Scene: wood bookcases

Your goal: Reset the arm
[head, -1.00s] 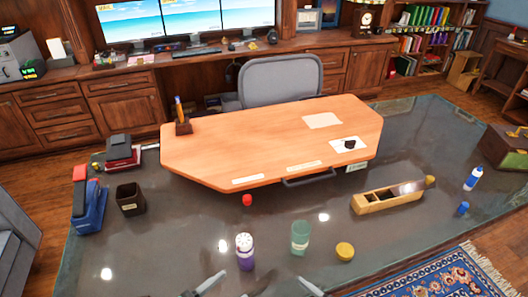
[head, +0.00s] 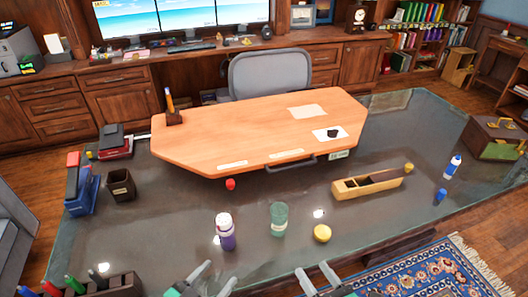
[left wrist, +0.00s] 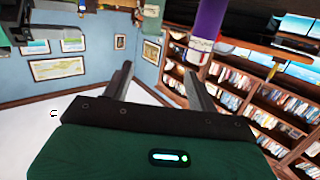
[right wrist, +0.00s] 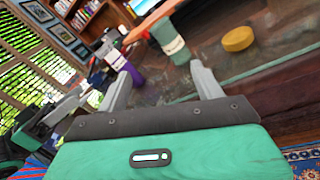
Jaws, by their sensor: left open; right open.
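My left gripper (head: 209,277) is at the bottom of the head view, at the front of the glass table (head: 130,228). Its two fingers are apart with nothing between them; they also show in the left wrist view (left wrist: 158,80). My right gripper (head: 317,276) is to its right, also at the table's front side. Its fingers are spread and empty, as the right wrist view (right wrist: 161,75) shows. A purple bottle (head: 226,236) stands beyond my left gripper, and a green cup (head: 278,220) stands beyond and left of my right gripper. Neither gripper holds anything.
A yellow round object (head: 322,233) sits just beyond my right gripper. A dark pen holder (head: 95,286) is at bottom left. A wooden box (head: 368,186) and a blue-white bottle (head: 453,166) stand right. A raised wooden desktop (head: 255,140) fills the middle.

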